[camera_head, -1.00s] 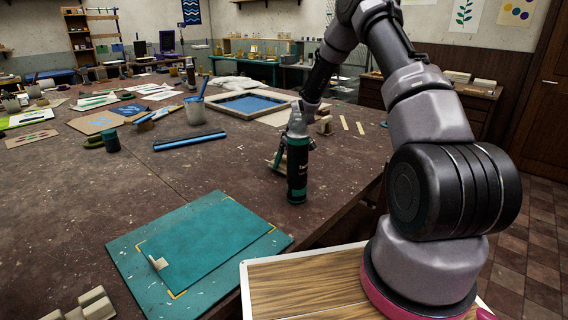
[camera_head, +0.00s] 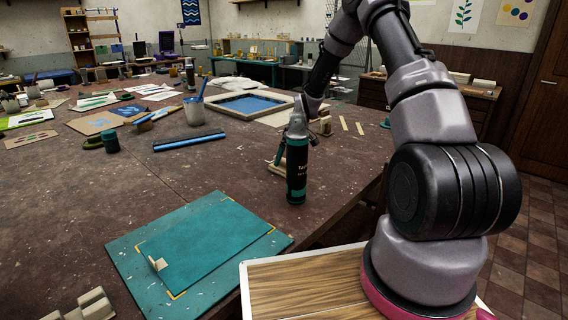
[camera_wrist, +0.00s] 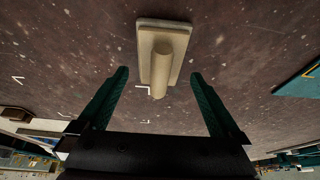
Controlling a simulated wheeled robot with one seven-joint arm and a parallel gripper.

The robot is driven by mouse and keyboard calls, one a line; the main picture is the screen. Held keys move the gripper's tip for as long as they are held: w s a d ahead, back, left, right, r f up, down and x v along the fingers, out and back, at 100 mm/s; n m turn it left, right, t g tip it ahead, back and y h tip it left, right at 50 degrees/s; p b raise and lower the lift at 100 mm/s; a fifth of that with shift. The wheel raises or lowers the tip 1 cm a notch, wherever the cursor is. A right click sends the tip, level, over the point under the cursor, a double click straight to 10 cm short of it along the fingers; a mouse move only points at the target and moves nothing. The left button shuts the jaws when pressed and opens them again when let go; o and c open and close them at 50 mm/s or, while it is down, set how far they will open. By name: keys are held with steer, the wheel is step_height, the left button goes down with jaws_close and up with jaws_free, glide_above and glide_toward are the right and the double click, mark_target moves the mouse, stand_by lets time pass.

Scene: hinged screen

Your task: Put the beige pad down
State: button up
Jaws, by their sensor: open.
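The beige pad (camera_wrist: 163,53) lies flat on the brown table, with a rounded handle along its top. In the wrist view it sits between and just beyond the tips of my gripper (camera_wrist: 160,76), whose two green fingers are spread wide and touch nothing. In the head view the pad (camera_head: 274,168) shows only in part, behind the black spray bottle (camera_head: 297,170). My gripper (camera_head: 290,140) is also partly hidden there by the bottle.
A teal mat with a hinged teal screen (camera_head: 205,238) lies at the table's front. Small beige blocks (camera_head: 92,306) sit at the lower left. Table around the pad is mostly clear.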

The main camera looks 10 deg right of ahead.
steer(key=s+d+r+m+t+h, duration=0.1)
steer(key=s+r+m, duration=0.1)
steer(key=s+r, duration=0.65)
steer(key=s+d+r+m, duration=0.2)
steer(key=s+r, duration=0.2)
steer(key=r, duration=0.9)
steer(key=s+d+r+m+t+h, duration=0.1)
steer(key=s+r, duration=0.5)
steer(key=r, duration=0.4)
steer(key=s+r+m, duration=0.3)
steer(key=s+r, duration=0.1)
steer(key=s, duration=0.6)
steer(key=s+r+m+t+y, duration=0.1)
steer(key=s+r+m, duration=0.2)
steer(key=s, duration=0.7)
steer(key=shift+s+d+r, duration=0.3)
steer(key=shift+d+r, duration=0.1)
